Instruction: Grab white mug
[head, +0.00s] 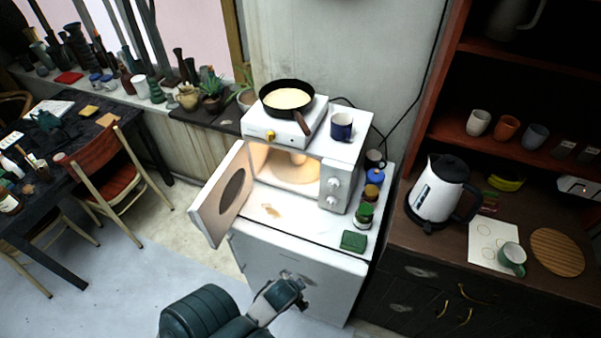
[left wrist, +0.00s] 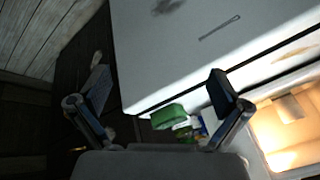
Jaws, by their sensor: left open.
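A pale, cup-like object (head: 298,158) stands inside the lit, open microwave (head: 334,185); its shape is too small to make out fully. It also seems to show in the left wrist view (left wrist: 290,108), at the right. A whitish cup (head: 478,122) stands on the red shelf at the right. A dark blue and white mug (head: 341,126) stands on top of the microwave. My left gripper (head: 287,293) is low in front of the white cabinet, below the microwave. In the left wrist view its fingers (left wrist: 158,85) are apart with nothing between them. My right gripper is not visible.
The microwave door (head: 222,193) swings out to the left. A pan (head: 287,99) sits on a hot plate above. Jars (head: 365,212) and a green sponge-like block (head: 354,241) line the cabinet's right edge. A kettle (head: 438,190) and a green mug (head: 512,258) stand on the brown counter.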

